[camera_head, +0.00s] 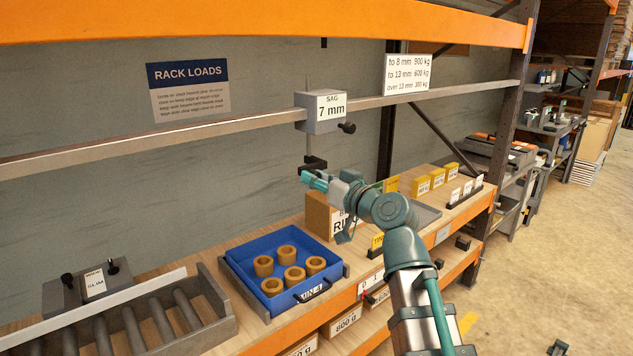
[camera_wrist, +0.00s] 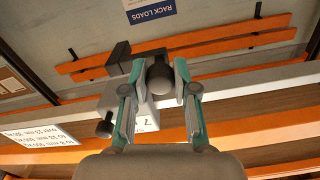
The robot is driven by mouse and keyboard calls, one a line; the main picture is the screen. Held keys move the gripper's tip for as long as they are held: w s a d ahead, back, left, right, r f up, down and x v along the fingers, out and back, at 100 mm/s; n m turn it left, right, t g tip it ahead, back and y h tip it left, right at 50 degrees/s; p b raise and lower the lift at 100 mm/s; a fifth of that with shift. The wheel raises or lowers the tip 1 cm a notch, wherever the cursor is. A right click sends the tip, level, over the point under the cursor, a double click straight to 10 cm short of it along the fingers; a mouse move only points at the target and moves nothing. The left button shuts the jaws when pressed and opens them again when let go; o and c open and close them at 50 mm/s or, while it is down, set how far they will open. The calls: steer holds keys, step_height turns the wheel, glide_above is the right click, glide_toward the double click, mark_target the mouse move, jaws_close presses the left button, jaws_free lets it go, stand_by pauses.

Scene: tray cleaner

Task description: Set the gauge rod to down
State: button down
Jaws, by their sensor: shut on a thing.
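The sag gauge (camera_head: 321,112) is a grey box on the grey beam, with a label reading "SAG 7 mm" and a black side knob (camera_head: 347,127). Its thin gauge rod (camera_head: 308,143) shows below the box and ends in a black foot (camera_head: 315,163). My gripper (camera_head: 312,179) is at this lower end, well below the box. In the wrist view my gripper (camera_wrist: 158,82) is shut on the dark round end of the rod (camera_wrist: 159,75). The gauge box (camera_wrist: 143,112) and its side knob (camera_wrist: 104,126) show behind the fingers. In the head view the grip is partly hidden.
A blue tray (camera_head: 232,263) with several tan rings stands on the lower shelf, beside a roller rack (camera_head: 215,290). A cardboard box (camera_head: 318,214) stands behind my arm. Yellow blocks (camera_head: 437,177) stand to the right. An orange beam (camera_head: 250,22) crosses above.

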steer(key=shift+f, duration=0.5)
steer(key=shift+s+f, duration=0.1)
steer(key=c, duration=0.9)
jaws_free()
steer(key=v, duration=0.7)
steer(key=shift+s+d, duration=0.1)
steer(key=shift+d, duration=0.1)
